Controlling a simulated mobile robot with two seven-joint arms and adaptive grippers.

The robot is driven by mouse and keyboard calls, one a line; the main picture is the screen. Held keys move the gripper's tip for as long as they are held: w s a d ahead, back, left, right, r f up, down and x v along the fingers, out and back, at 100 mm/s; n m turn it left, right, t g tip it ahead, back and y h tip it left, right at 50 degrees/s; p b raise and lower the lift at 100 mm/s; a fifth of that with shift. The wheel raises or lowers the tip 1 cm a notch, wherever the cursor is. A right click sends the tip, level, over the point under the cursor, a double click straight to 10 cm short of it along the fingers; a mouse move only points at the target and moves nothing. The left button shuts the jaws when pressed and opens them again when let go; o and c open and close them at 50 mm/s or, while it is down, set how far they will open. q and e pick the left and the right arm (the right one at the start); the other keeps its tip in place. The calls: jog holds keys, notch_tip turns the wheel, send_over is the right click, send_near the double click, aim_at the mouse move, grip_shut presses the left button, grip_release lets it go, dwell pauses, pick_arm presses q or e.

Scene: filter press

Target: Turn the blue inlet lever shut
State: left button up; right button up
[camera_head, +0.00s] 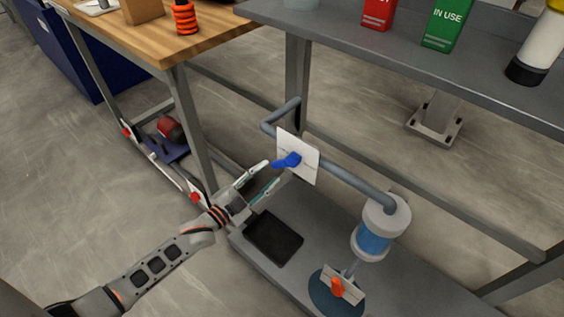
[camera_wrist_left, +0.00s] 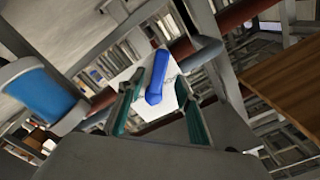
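The blue inlet lever (camera_head: 287,160) sits on a white plate (camera_head: 309,168) on the grey pipe, under the grey table. In the head view it points left from the plate. It also shows in the left wrist view (camera_wrist_left: 158,74), tilted slightly from upright. My left gripper (camera_head: 273,174) is open, its two fingers spread and pointing at the lever. In the left wrist view the lever appears in the gap between the fingertips (camera_wrist_left: 158,86). I see no contact; the exact distance is hard to tell. My right gripper is not in view.
The pipe (camera_head: 350,180) runs right to a blue-and-white cylinder (camera_head: 373,240). Below it stands an orange lever (camera_head: 338,288) on a small plate. A black tray (camera_head: 273,238) lies on the lower shelf. The grey tabletop (camera_head: 400,45) overhangs behind; a wooden table (camera_head: 120,35) stands at left.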

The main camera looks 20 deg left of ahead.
aim_at(278, 167)
pick_arm(q)
jog(key=x, duration=0.3)
jog(key=b+x, duration=0.1)
jog(key=x, duration=0.1)
jog(key=shift+w+d+f, duration=0.2)
jog(key=shift+w, duration=0.15)
jog(key=shift+w+d+r, duration=0.2)
jog(key=shift+w, duration=0.3)
grip_shut()
